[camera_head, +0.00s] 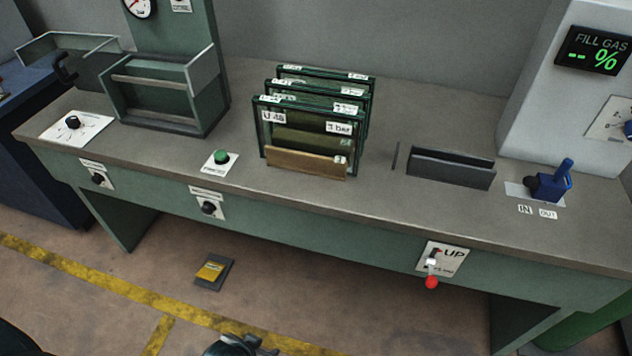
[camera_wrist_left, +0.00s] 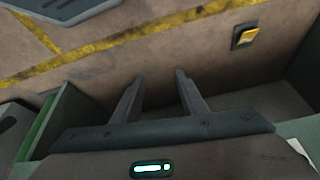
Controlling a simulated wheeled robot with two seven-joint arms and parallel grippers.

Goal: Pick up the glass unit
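Several glass units stand upright one behind another on the bench in the head view. The front glass unit (camera_head: 308,122) has dark green edges and white labels at its top corners. A tan wooden block (camera_head: 305,162) covers its lower front. My left gripper (camera_head: 258,346) shows only in part at the bottom edge of the head view, in front of the bench and well away from the glass. In the left wrist view my left gripper (camera_wrist_left: 158,82) has its two fingers apart with nothing between them. My right gripper is not in view.
A green metal frame fixture (camera_head: 165,90) stands left on the bench (camera_head: 390,110). A green button (camera_head: 222,157), a dark slotted holder (camera_head: 450,168) and a blue valve handle (camera_head: 552,182) are also on it. A red-knobbed lever (camera_head: 431,280) projects from the bench front. A yellow pedal (camera_head: 211,270) lies on the floor.

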